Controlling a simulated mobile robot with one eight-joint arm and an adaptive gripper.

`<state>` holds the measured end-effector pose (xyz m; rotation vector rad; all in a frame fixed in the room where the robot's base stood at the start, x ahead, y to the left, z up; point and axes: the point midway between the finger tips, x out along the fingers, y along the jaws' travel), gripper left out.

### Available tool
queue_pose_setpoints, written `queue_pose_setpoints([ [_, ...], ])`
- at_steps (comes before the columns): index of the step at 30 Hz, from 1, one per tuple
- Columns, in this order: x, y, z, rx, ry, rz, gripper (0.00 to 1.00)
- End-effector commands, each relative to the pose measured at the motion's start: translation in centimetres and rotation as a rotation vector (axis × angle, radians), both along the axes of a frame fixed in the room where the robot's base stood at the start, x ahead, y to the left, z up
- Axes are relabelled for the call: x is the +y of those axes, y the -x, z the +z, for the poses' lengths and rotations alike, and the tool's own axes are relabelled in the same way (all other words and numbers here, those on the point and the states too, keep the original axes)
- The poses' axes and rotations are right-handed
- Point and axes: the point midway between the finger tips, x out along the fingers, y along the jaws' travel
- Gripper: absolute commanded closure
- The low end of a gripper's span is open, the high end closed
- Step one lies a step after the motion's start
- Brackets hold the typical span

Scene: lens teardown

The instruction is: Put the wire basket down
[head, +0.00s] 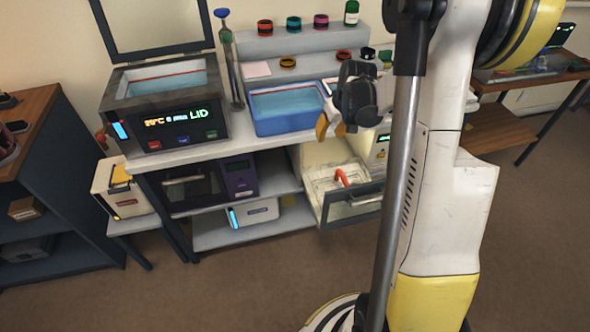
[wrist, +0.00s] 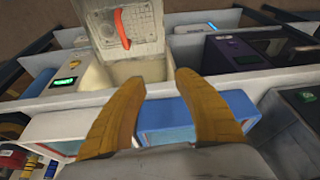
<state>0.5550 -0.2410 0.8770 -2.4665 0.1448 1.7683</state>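The wire basket (wrist: 142,27) appears to be the pale gridded piece with a red-orange handle (wrist: 121,28) at the top of the wrist view. In the head view the basket (head: 323,184) sits low in an open, glass-fronted drawer, with its red handle (head: 342,177) standing up. My gripper (wrist: 158,80) shows two yellow-brown fingers spread apart with nothing between them. In the head view my gripper (head: 323,128) is above the drawer, beside the blue tub, clear of the basket. My arm hides part of the drawer's right side.
A blue water tub (head: 288,108) stands on the bench beside my gripper. A lidded bath (head: 165,105) with a raised lid is to its left. Below are a purple-panelled oven (head: 238,177) and a white box (head: 255,213). Floor in front is clear.

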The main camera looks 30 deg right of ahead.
Motion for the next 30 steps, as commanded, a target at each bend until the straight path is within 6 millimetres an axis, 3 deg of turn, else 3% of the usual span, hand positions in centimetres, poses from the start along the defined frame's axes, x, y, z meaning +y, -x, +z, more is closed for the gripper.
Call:
queue_pose_setpoints([
  [1, 2.4, 0.6, 2.6, -0.014, 0.01, 0.014, 0.63],
  [6, 9.5, 3.7, 9.5, -0.075, 0.039, 0.039, 0.63],
  [12, 16.8, 9.6, 14.4, -0.157, 0.058, 0.075, 0.63],
  [15, 19.7, 12.9, 15.5, -0.199, 0.06, 0.094, 0.63],
  [21, 23.2, 17.7, 15.7, -0.267, 0.054, 0.124, 0.63],
  [25, 24.0, 19.1, 15.5, -0.288, 0.051, 0.132, 0.63],
  [30, 24.2, 19.4, 15.4, -0.295, 0.049, 0.132, 0.63],
])
